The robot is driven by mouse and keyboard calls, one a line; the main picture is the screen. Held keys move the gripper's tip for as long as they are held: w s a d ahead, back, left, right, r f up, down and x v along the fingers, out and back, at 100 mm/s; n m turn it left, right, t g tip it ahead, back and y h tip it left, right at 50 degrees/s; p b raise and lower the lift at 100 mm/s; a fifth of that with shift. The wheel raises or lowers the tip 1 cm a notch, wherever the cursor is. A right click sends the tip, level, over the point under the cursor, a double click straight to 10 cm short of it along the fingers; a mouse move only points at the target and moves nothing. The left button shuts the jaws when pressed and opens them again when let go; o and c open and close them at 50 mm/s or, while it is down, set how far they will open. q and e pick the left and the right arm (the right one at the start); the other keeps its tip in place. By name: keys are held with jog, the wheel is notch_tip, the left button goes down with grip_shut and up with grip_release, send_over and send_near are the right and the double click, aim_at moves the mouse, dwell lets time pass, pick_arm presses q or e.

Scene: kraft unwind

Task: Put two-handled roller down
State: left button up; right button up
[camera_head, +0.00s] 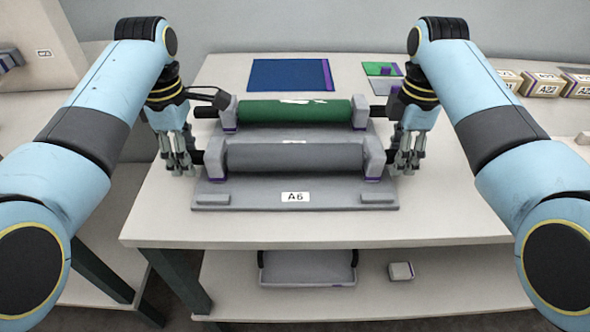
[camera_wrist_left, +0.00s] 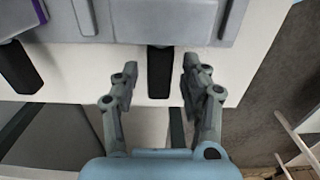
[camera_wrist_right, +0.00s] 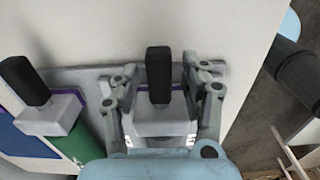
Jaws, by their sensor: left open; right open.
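A grey roller (camera_head: 295,157) with black end handles rests in the front pair of supports of a grey stand (camera_head: 238,196) labelled A6. A green roller (camera_head: 275,112), also with black handles, lies in the supports behind it. My left gripper (camera_head: 180,165) is open at the grey roller's left end; its fingers stand either side of the black handle (camera_wrist_left: 160,72) in the left wrist view. My right gripper (camera_head: 405,163) is open at the right end; its fingers flank the other black handle (camera_wrist_right: 158,75) in the right wrist view. Whether any finger touches a handle, I cannot tell.
The stand sits on a white table (camera_head: 160,225) with clear room in front. A blue sheet (camera_head: 285,74) and a green card (camera_head: 376,68) lie behind. Labelled boxes (camera_head: 541,85) stand at right. A grey tray (camera_head: 300,272) and small box (camera_head: 401,271) are on the lower shelf.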

pick_arm(q)
notch_tip(320, 180, up, 7)
jog(key=shift+r, duration=0.1)
pick_arm(e)
jog(key=shift+r, duration=0.1)
pick_arm(q)
jog(key=shift+r, duration=0.1)
pick_arm(e)
jog(key=shift+r, duration=0.35)
notch_tip(320, 180, up, 7)
jog(key=shift+f, duration=0.2)
